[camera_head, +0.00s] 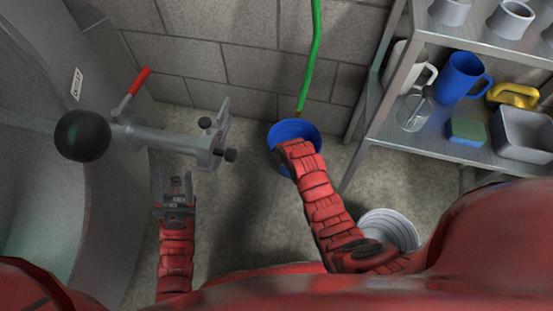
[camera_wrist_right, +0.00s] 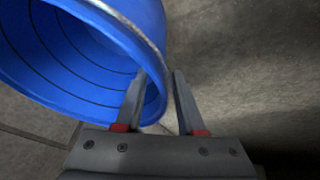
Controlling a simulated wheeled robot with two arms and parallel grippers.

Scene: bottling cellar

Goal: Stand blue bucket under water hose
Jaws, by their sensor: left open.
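The blue bucket (camera_head: 295,128) stands on the floor by the block wall. The green water hose (camera_head: 315,45) hangs down the wall, and its brownish end appears just above the bucket's far rim; the height gap cannot be told. My right arm reaches the bucket's near side, and its hand hides part of it. In the right wrist view, my right gripper (camera_wrist_right: 158,75) has its fingers apart at the bucket's rim (camera_wrist_right: 150,45). One finger overlaps the bucket's inside; the other is outside, with a gap showing. My left gripper (camera_head: 173,182) is open and empty, left of the bucket.
A metal valve (camera_head: 165,135) with a black knob and red lever juts from the tank (camera_head: 50,170) at left. A metal shelf (camera_head: 425,145) with mugs, a sponge and a tray stands at right. A pale ribbed bucket (camera_head: 392,228) sits lower right.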

